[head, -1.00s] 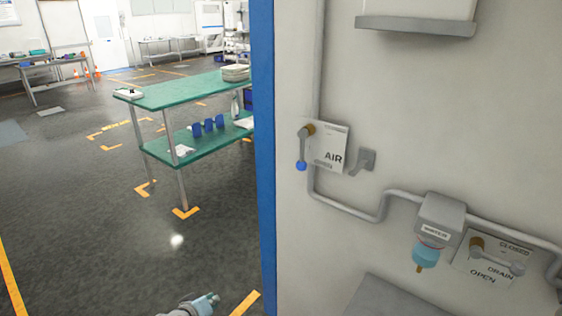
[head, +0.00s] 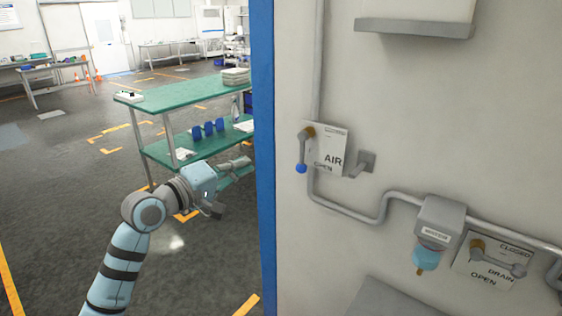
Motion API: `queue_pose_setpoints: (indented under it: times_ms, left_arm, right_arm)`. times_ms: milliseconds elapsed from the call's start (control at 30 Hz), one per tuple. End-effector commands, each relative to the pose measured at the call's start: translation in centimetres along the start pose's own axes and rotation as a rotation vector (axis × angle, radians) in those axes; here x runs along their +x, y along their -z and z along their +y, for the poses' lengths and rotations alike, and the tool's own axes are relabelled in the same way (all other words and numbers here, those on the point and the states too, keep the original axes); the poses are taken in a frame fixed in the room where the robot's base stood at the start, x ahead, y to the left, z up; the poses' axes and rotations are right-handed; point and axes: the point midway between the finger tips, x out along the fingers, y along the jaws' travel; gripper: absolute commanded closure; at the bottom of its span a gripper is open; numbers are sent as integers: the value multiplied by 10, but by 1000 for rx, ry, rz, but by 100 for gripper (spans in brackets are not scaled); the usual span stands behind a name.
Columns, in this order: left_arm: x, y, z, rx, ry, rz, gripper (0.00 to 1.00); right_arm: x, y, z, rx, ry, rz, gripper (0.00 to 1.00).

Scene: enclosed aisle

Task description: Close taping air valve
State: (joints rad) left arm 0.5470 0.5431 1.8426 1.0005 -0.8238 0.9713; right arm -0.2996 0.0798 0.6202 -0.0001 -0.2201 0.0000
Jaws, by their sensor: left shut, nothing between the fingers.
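The air valve (head: 302,150) is on the pale wall to the right of the blue post. It has a brass-coloured hub and a grey lever with a blue tip, and the lever hangs straight down. Its white sign (head: 333,142) reads AIR and OPEN; the lever lies along the sign's left edge. My left gripper (head: 244,162) is shut and empty. It is left of the blue post in the picture, pointing right, apart from the valve. My right gripper is not in view.
A blue post (head: 262,200) stands between my left gripper and the valve in the picture. Grey pipe (head: 350,208) runs along the wall to a water unit (head: 438,222) and a drain valve (head: 495,255). A green two-level table (head: 185,90) stands behind my arm.

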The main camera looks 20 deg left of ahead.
Motion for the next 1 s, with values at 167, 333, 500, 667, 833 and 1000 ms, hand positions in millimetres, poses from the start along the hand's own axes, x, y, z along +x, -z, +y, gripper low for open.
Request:
queue_pose_setpoints:
  times_ms: [167,333,500,667,833,1000]
  left_arm:
    - [31,-1,1,-6,-2,-1,100]
    - [69,-2,1,-4,-2,-5,100]
    - [95,-14,0,-1,0,-5,100]
    - [99,-34,0,0,1,-4,100]
    - [101,-40,0,0,0,-2,100]
    - [100,-40,0,1,1,-1,100]
  right_arm:
    - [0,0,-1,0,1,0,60]
    - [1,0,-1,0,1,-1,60]
    - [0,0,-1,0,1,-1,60]
    - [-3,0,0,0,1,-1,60]
    - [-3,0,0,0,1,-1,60]
    - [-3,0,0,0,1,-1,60]
